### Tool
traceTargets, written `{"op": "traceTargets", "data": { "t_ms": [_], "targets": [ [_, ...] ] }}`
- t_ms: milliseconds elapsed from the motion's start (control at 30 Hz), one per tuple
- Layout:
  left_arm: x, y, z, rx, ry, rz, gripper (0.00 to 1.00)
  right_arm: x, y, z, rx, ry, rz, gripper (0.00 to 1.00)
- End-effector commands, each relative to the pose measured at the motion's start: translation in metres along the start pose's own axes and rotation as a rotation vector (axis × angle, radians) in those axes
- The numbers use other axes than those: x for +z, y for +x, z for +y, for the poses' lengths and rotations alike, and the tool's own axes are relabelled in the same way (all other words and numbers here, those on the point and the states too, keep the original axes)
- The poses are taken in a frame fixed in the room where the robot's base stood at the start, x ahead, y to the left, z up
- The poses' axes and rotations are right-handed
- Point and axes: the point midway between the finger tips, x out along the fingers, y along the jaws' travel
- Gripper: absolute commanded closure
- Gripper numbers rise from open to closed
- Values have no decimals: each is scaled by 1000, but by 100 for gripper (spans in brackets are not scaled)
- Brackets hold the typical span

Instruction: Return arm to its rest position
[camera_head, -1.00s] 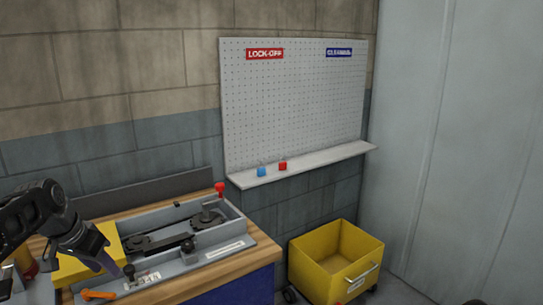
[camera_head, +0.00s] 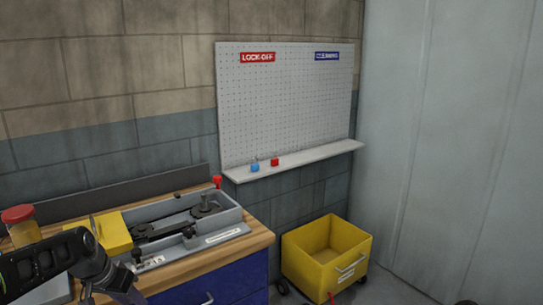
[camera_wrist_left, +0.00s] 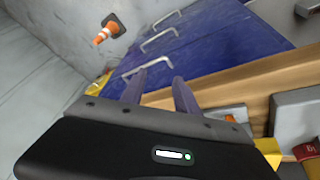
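My left arm comes in at the lower left of the head view, with its left gripper (camera_head: 128,293) low at the bench's front edge. In the left wrist view the two purple-grey fingers (camera_wrist_left: 158,84) stand apart with nothing between them. They point past the wooden bench edge (camera_wrist_left: 220,82) towards the blue drawer fronts (camera_wrist_left: 190,42). My right gripper is not in view.
The bench holds a grey machine tray (camera_head: 228,222), a yellow block (camera_head: 113,232) and a red-lidded jar (camera_head: 20,226). A yellow wheeled bin (camera_head: 325,262) stands right of it. An orange cone (camera_wrist_left: 108,30) is on the floor. Blue and red padlocks sit on the pegboard shelf (camera_head: 310,158).

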Motion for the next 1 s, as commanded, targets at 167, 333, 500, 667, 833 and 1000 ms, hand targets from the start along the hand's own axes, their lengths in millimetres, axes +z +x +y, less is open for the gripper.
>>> {"op": "traceTargets", "data": {
  "t_ms": [167, 333, 500, 667, 833, 1000],
  "targets": [
    [25, 72, 43, 64, -29, -30, 63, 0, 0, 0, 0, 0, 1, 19],
    [83, 161, 114, 144, -89, -83, 63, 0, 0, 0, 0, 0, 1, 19],
    [178, 228, 195, 207, -176, -158, 63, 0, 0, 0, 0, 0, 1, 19],
    [279, 251, 255, 228, -257, -237, 63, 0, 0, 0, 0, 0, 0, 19],
    [350, 247, 285, 220, -313, -290, 63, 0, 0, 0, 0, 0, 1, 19],
    [370, 243, 292, 214, -331, -301, 63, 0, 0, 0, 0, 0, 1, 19]
  ]
}}
